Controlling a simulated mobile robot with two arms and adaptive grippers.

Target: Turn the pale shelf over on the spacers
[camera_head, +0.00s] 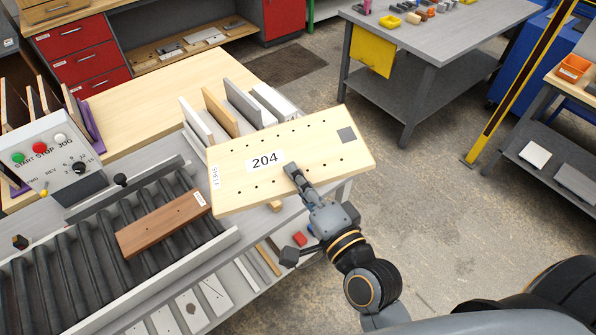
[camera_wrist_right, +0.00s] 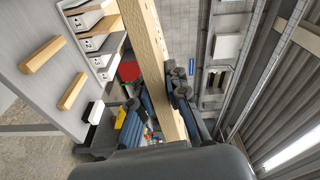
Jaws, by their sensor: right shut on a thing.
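The pale shelf (camera_head: 235,180) is a light wooden board with rows of small holes, a "204" label, a dark grey square at one corner and a "SHELF" label on its left end. My right gripper (camera_head: 297,178) is shut on its near edge, with one finger lying over the labelled face. In the right wrist view the shelf (camera_wrist_right: 150,40) shows edge-on between the fingers of that gripper (camera_wrist_right: 157,92). The shelf is held clear of the spacers, two wooden bars (camera_wrist_right: 42,54) (camera_wrist_right: 73,89) on a grey top. In the head view the shelf mostly hides them. My left gripper is not in view.
A roller conveyor (camera_head: 95,255) with a brown board (camera_head: 160,225) lies left of the shelf. Several upright boards (camera_head: 222,112) stand in a rack just behind it. A control box (camera_head: 50,160) is at far left. Open floor (camera_head: 430,215) lies to the right.

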